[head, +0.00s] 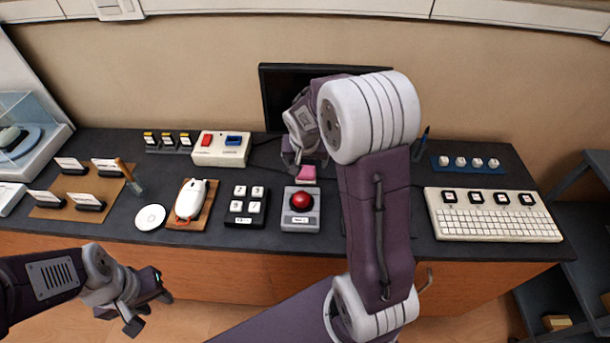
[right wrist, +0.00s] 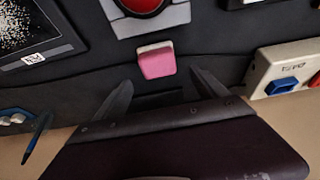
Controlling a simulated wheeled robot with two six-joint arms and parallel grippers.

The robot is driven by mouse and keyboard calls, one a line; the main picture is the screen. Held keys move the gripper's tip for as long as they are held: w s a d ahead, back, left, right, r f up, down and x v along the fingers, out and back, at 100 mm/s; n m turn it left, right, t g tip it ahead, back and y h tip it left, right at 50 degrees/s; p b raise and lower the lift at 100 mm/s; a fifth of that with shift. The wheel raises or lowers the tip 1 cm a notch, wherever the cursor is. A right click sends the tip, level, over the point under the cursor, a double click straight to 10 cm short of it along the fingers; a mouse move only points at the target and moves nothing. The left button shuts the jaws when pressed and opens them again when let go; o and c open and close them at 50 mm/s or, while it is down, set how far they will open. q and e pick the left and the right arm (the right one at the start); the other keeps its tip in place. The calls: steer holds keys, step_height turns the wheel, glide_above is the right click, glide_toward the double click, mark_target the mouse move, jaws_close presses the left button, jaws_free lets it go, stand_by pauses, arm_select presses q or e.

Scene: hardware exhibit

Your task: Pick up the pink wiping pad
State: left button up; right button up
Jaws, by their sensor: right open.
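The pink wiping pad (head: 306,173) is a small pink block with a paler edge. It lies on the dark table behind the grey box with the red ball (head: 300,201). In the right wrist view the pad (right wrist: 156,60) sits just beyond the fingertips, roughly midway between them. My right gripper (right wrist: 162,84) is open and empty, with its two dark fingers spread apart. In the head view my right gripper (head: 301,163) is over the back of the table by the pad, partly hidden by its wrist. My left gripper (head: 150,308) hangs in front of the table at lower left, holding nothing visible.
A dark monitor (head: 285,90) stands behind my right arm. A red-and-blue switch box (head: 221,149) is left of the pad, and a numbered key block (head: 247,206) is at front left. A white keyboard (head: 493,215) lies at right. Bare table surrounds the pad's sides.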

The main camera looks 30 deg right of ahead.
mark_target(306, 168)
steer(key=shift+d+f, duration=0.1)
steer(key=shift+f, duration=0.1)
steer(key=b+x, duration=0.1)
steer(key=x, duration=0.3)
steer(key=shift+s+f, duration=0.15)
steer(key=shift+w+f, duration=0.3)
steer(key=shift+f, duration=0.05)
steer(key=shift+s+r, duration=0.1)
steer(key=shift+s, duration=0.05)
steer(key=shift+c, duration=1.2)
steer(key=c, duration=1.2)
step_height(306, 168, up, 5)
steer(key=shift+f+p, duration=0.25)
steer(key=shift+p, duration=0.55)
steer(key=s+d+r, duration=0.2)
steer(key=d, duration=0.1)
steer(key=s+d+r+p, duration=0.1)
steer(key=s+d+r, duration=0.1)
steer(key=d, duration=0.1)
steer(key=s+d+r+p, duration=0.1)
steer(key=s+d+r, duration=0.1)
steer(key=s+d, duration=0.1)
steer(key=shift+s+r, duration=0.1)
steer(key=shift+r, duration=0.15)
